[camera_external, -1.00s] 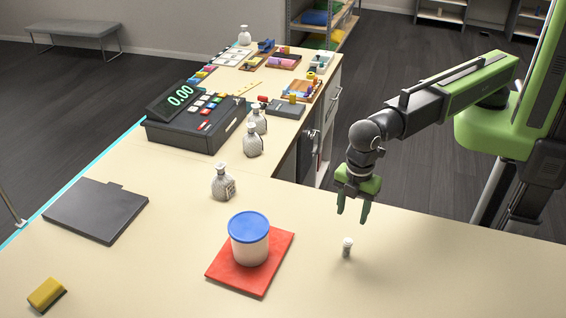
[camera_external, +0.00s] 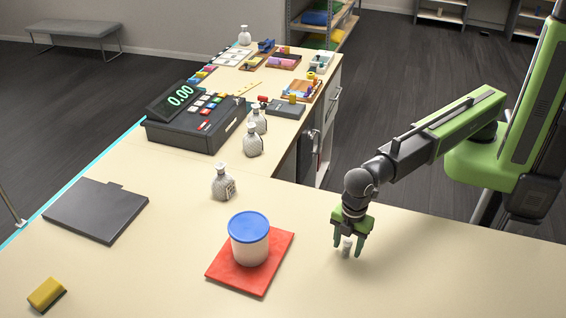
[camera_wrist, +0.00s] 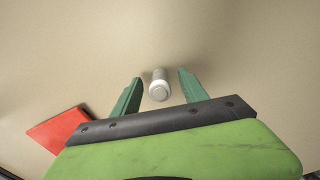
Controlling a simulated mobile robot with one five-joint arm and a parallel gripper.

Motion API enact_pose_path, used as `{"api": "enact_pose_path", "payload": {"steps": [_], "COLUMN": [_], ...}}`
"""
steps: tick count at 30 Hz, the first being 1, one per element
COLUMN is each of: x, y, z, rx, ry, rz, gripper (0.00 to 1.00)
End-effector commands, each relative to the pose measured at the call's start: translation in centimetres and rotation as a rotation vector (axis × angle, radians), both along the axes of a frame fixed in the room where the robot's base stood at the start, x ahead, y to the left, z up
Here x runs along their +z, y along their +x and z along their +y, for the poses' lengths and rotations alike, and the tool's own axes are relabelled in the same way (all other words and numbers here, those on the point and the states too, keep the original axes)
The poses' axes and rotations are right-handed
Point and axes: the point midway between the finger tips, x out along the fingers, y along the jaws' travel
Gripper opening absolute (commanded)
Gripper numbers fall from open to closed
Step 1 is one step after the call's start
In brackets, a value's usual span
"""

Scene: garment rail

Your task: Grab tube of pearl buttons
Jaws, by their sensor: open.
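The tube of pearl buttons (camera_external: 347,243) is a small, pale upright cylinder with a whitish cap, standing on the cream counter. In the wrist view the tube (camera_wrist: 159,85) stands between the two green fingers, with a gap on each side. My gripper (camera_external: 347,248) is open and lowered around the tube, its fingers pointing down. In the wrist view the gripper (camera_wrist: 157,88) holds nothing. The fingers partly hide the tube in the external view.
A white tub with a blue lid (camera_external: 249,240) stands on a red mat (camera_external: 238,283) left of my gripper. A grey bottle (camera_external: 222,184), a cash register (camera_external: 190,130), a dark flat pad (camera_external: 95,209) and a yellow sponge (camera_external: 46,294) are farther off. The counter right of the tube is clear.

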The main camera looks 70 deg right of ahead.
Motion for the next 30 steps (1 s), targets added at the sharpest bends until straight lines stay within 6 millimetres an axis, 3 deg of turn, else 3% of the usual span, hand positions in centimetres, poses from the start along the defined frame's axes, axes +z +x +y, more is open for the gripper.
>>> {"api": "enact_pose_path", "payload": {"steps": [1,7,19,30], "x": [-0.78,-0.38,-0.38,-0.14], "y": [0.01,0.02,0.02,0.02], "z": [0.0,-0.01,-0.01,-0.01], "rx": [0.0,0.0,0.0,0.0], "ry": [0.0,0.0,0.0,0.0], "rz": [0.0,0.0,0.0,0.0], "gripper": [0.51,0.51,0.0,0.0]}}
